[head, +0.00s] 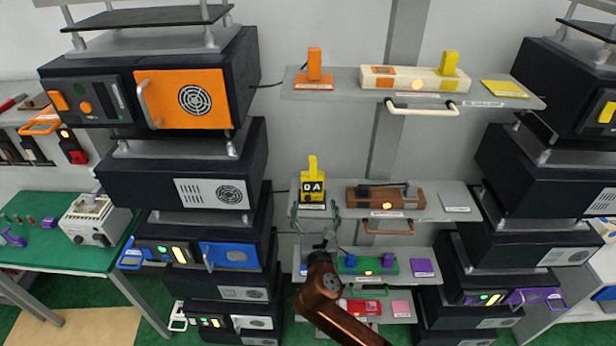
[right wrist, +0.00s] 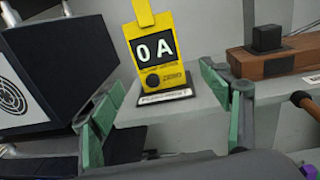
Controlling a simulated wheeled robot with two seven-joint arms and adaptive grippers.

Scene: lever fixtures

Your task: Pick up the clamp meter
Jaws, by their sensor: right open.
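The clamp meter (head: 312,187) is yellow with a black display reading "0A" and a yellow clamp on top. It stands upright at the left end of the middle shelf. It also shows in the right wrist view (right wrist: 161,55), on a small dark base with a label. My right gripper (head: 316,212) is open just in front of and below the meter. In the right wrist view its green-padded fingers (right wrist: 166,112) are spread to the left and right of the meter's lower front, and nothing is between them in their grip. My left gripper is not in view.
A brown lever fixture (head: 385,197) stands right of the meter on the same shelf (head: 430,203). A stack of black units (head: 185,180) rises close on the left. Upper shelf (head: 345,85) holds orange and cream fixtures. Green fixture (head: 367,265) sits on the shelf below.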

